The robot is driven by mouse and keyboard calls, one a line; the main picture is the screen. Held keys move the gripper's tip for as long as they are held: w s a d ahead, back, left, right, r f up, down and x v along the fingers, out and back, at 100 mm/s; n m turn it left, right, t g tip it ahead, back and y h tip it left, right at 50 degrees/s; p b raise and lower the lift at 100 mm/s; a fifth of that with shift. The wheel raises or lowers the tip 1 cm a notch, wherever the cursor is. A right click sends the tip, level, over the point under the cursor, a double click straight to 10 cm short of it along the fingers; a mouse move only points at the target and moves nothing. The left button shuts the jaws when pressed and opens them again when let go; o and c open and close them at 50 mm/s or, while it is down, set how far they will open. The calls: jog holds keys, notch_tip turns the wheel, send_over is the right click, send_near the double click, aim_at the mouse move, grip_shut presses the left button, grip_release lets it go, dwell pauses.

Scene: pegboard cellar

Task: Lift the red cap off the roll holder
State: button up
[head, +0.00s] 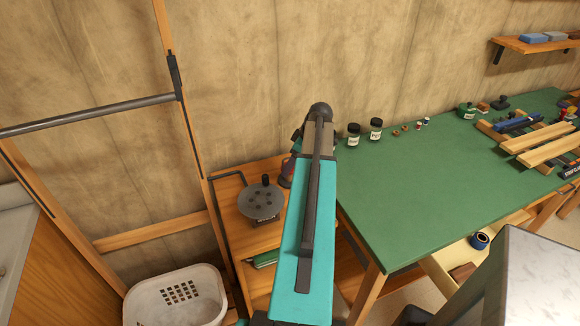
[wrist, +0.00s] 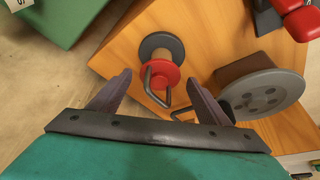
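The red cap (wrist: 161,76) shows in the wrist view as a round disc. It sits at the near end of the roll holder, whose dark round base (wrist: 149,43) rests on a wooden top. My gripper (wrist: 160,80) is open and empty, with one finger to each side of the cap and no visible contact. How far the fingertips are from the cap in depth, I cannot tell. In the head view my arm mostly hides the holder (head: 287,171), and the fingers are not visible.
A grey disc with holes (wrist: 264,94) stands close right of the holder; it also shows in the head view (head: 261,203). A red object (wrist: 292,18) is at the upper right. The green-topped bench (head: 430,180) adjoins on the right. A white basket (head: 178,298) stands lower left.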

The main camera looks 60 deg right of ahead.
jog(key=c, duration=0.9)
jog(key=shift+r, duration=0.15)
jog(key=shift+c, duration=0.2)
jog(key=shift+r+b, duration=0.75)
jog(key=shift+r, duration=0.6)
jog(key=shift+s+r, duration=0.15)
jog(key=shift+r, duration=0.1)
jog(key=s+a+b, duration=0.1)
jog(key=s+b, duration=0.1)
jog(key=s, duration=0.5)
jog(key=s+a+r+b, duration=0.1)
jog(key=s+a+b, duration=0.1)
jog(key=s, duration=0.6)
jog(key=shift+s+r, duration=0.25)
jog(key=shift+r, duration=0.05)
